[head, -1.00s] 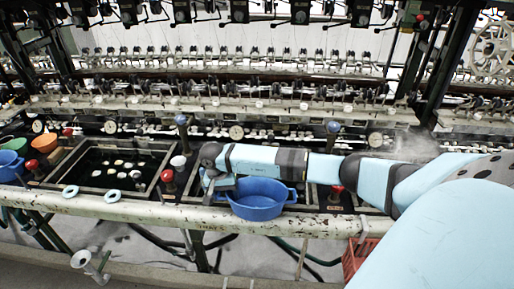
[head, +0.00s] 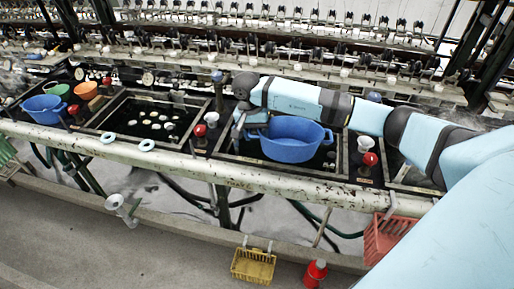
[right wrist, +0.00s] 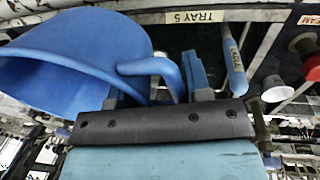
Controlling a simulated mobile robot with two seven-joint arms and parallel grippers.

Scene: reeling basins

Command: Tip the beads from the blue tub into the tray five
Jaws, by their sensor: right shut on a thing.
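The blue tub (head: 288,142) is held in the air over a dark rectangular tray, right of the middle in the head view. The tub looks roughly upright there. My right gripper (head: 252,124) is shut on the tub's left handle. In the right wrist view the tub (right wrist: 70,62) fills the upper left, with its handle at the fingers (right wrist: 178,82). A label reading TRAY 5 (right wrist: 184,17) is on the tray's edge in that view. The tray's rim (head: 285,170) shows below the tub. No beads are visible inside the tub. My left gripper is out of view.
A second basin (head: 105,131) with several pale floating pieces lies left. Another blue tub (head: 44,109), a green bowl (head: 58,90) and an orange bowl (head: 86,90) stand farther left. Red knobs (head: 370,159) rise beside the trays. A worn rail (head: 170,161) runs in front.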

